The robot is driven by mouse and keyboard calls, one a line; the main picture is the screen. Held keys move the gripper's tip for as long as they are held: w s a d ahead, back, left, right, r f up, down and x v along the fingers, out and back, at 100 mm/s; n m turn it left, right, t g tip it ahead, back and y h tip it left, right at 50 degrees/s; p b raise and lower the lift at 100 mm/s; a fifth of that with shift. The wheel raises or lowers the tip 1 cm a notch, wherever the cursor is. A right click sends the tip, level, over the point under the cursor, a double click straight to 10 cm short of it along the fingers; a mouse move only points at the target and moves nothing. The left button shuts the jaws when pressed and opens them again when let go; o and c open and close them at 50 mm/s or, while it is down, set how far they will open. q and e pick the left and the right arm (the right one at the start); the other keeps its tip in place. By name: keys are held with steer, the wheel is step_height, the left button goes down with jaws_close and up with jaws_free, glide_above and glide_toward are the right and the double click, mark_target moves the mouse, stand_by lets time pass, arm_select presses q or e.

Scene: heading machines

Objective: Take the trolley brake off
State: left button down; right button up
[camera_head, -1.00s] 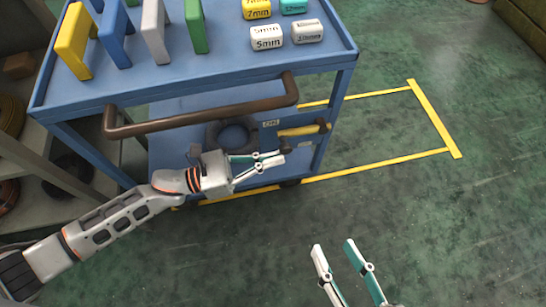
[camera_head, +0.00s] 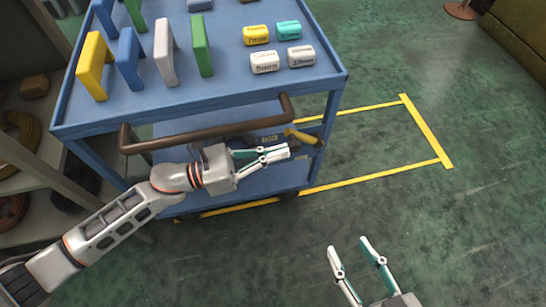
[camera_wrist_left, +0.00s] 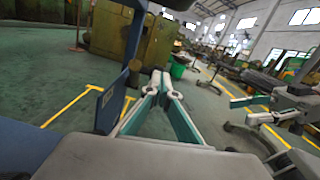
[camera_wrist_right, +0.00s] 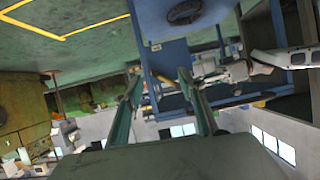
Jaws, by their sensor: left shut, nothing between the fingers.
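The blue trolley (camera_head: 210,108) stands at the upper left of the head view, with a brown push handle (camera_head: 205,134) across its near side. A yellow lever (camera_head: 303,137), which looks like the brake lever, sits beside a small label (camera_head: 269,138) at the right end. It slopes down to the right. My left gripper (camera_head: 288,150) is shut and empty, just below and left of the lever; contact cannot be told. It also shows shut in the left wrist view (camera_wrist_left: 161,76). My right gripper (camera_head: 349,243) is open and empty over the floor, well away from the trolley.
Coloured upright blocks (camera_head: 130,62) and several labelled size pieces (camera_head: 265,62) stand on the trolley top. A shelf (camera_head: 35,170) is close on the left. Yellow lines (camera_head: 425,130) mark clear green floor to the right.

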arm_select(q)
steer(key=shift+d+r, duration=0.2)
steer(key=shift+r, duration=0.25)
steer(key=shift+w+d+r, duration=0.1)
arm_select(e)
steer(key=shift+s+d+f, duration=0.15)
steer(key=shift+s+f, duration=0.1)
steer(key=shift+f, duration=0.15)
steer(key=shift+w+r, duration=0.1)
steer(key=shift+w, duration=0.05)
arm_select(q)
steer(key=v, duration=1.2)
steer(key=shift+d, duration=0.1)
